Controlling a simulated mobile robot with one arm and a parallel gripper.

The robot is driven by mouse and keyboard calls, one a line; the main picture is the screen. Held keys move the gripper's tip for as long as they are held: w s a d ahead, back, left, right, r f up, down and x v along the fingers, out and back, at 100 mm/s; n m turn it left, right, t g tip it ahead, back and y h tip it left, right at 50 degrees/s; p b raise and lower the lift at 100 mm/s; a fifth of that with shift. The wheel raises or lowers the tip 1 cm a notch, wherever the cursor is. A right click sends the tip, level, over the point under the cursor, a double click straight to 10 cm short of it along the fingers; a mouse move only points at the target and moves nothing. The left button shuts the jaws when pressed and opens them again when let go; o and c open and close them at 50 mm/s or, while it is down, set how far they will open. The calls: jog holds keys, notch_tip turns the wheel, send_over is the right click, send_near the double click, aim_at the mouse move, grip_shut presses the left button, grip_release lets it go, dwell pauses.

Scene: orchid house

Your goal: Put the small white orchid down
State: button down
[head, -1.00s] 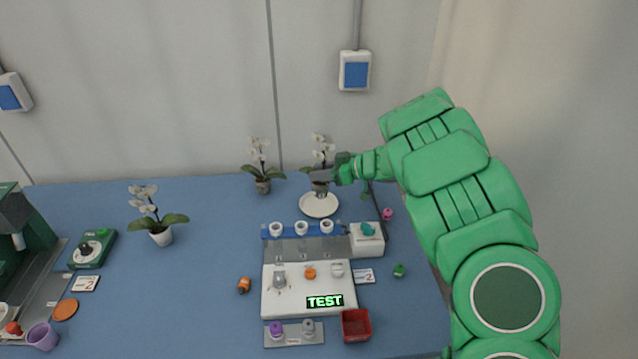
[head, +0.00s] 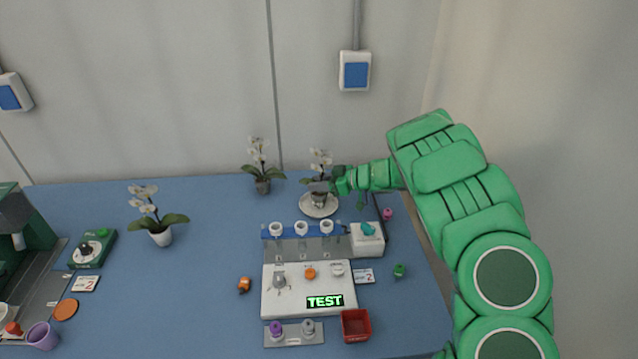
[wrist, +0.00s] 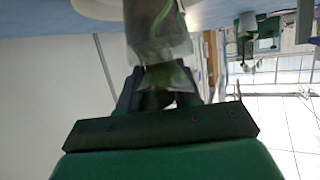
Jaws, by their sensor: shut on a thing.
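The small white orchid (head: 320,161) is at the back right of the blue table, upright, its pot (head: 318,197) over the white saucer (head: 306,211). I cannot tell for sure whether the pot touches the saucer. My gripper (head: 331,186) reaches in from the right and is shut on the orchid's pot. In the wrist view the gripper (wrist: 160,90) holds the greyish pot (wrist: 158,40) between its fingers, and part of the pale saucer (wrist: 97,8) shows at the top. The fingertips are partly hidden.
A second white orchid (head: 263,185) stands just left of the saucer. A larger one (head: 160,236) stands farther left. A blue rack (head: 289,229) with white cups and a white box (head: 367,244) lie just in front.

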jog(key=shift+f, duration=0.15)
jog(key=c, duration=0.8)
grip_release()
jog(key=shift+d+r, duration=0.15)
jog(key=shift+r, duration=0.1)
jog(key=v, duration=1.1)
jog(key=shift+s+d+r, duration=0.1)
jog(key=shift+s+d, duration=0.15)
